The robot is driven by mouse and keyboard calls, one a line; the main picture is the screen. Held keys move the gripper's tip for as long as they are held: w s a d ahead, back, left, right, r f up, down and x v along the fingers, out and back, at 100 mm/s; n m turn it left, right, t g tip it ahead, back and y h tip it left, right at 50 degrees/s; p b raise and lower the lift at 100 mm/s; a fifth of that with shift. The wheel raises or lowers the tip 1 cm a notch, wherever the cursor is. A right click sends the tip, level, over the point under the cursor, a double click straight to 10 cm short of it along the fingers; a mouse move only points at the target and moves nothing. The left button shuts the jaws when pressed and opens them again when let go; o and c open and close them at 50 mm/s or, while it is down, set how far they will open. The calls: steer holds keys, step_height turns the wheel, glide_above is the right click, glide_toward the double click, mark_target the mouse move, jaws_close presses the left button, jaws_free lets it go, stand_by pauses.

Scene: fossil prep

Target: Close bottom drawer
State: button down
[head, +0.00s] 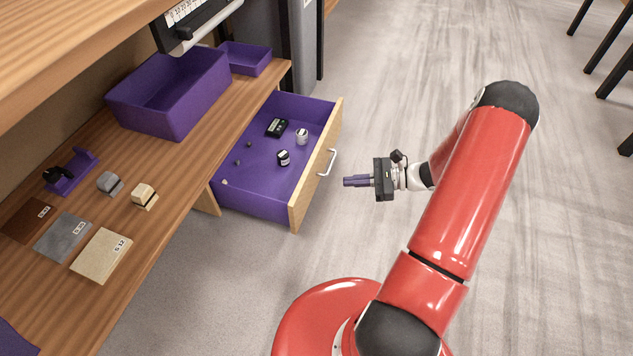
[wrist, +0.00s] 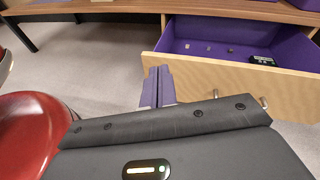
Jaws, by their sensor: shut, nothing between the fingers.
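The drawer (head: 258,190) is pulled out from under the wooden bench, with a purple lining and a light wooden front (head: 299,203). A silver bar handle (head: 327,162) is on its front. Inside lie a dark box, small jars and several small pieces. In the wrist view, the drawer front (wrist: 235,82) is ahead and to the right, and its handle is mostly hidden behind my gripper body. My gripper (head: 346,181) has purple fingers, shut and empty, a little to the right of the handle and apart from it. Its fingers also show in the wrist view (wrist: 157,88).
The bench top (head: 160,205) holds a large purple bin (head: 170,95), a smaller purple tray (head: 245,58), sample slabs and small blocks. A grey cabinet (head: 290,40) stands behind. Black chair legs (head: 608,75) are at far right. The floor (head: 400,70) around my arm is clear.

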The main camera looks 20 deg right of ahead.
steer(key=d+f+m+t, duration=0.3)
steer(key=f+m+t, duration=0.2)
steer(key=f, duration=0.2)
glide_toward(307, 178)
steer(key=x, duration=0.6)
steer(key=shift+w+a+r, duration=0.15)
steer(key=shift+a, duration=0.25)
steer(key=shift+a, duration=0.1)
steer(key=b+x, duration=0.5)
steer(key=x, duration=2.1)
steer(key=shift+w+r, duration=0.15)
steer(key=shift+r, duration=0.05)
